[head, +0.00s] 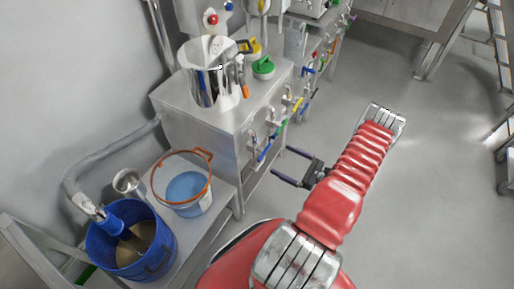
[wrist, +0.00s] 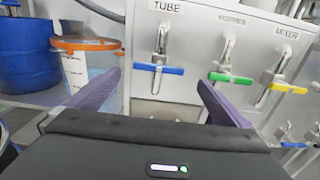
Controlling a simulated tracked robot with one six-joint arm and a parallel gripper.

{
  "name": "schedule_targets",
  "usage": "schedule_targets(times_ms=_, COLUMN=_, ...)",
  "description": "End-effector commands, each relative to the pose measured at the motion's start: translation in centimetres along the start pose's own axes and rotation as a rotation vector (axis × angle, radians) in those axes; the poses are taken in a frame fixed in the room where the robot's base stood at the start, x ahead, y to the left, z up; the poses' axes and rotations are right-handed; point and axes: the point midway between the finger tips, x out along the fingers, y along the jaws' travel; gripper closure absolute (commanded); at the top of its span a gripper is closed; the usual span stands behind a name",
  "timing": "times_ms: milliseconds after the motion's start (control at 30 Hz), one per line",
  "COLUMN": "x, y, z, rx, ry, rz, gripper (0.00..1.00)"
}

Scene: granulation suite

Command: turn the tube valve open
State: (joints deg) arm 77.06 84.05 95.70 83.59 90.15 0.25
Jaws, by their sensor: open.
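The tube valve (wrist: 159,68) is under the TUBE label in the wrist view. Its blue handle lies level, across the metal valve body. In the head view the blue handle (head: 265,150) is on the front of the steel cabinet. My gripper (wrist: 152,95) is open and empty, with one purple finger on each side of the blue handle in the picture. The fingers appear short of the handle, not touching it. In the head view my gripper (head: 281,166) points left toward the cabinet front, apart from it.
Right of the tube valve are a green-handled valve (wrist: 231,78) and a yellow-handled valve (wrist: 286,88) labelled MIXER. Another blue handle is lower right. A blue bucket (head: 166,258) and an orange-rimmed bucket (head: 190,210) stand left of my arm. The floor to the right is clear.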

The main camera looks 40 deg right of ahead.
Motion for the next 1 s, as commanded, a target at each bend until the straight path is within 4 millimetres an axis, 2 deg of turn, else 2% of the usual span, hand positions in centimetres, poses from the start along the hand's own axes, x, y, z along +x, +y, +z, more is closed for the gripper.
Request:
schedule_targets(times_ms=267, x=0.2, y=0.1, z=0.0, rx=0.000, ry=0.002, rz=0.004, gripper=0.00)
schedule_targets(times_ms=433, x=1.3, y=0.1, z=0.0, rx=0.000, ry=0.002, rz=0.006, gripper=0.00)
schedule_targets(times_ms=1000, x=9.0, y=0.2, z=0.0, rx=0.000, ry=0.002, rz=0.008, gripper=0.00)
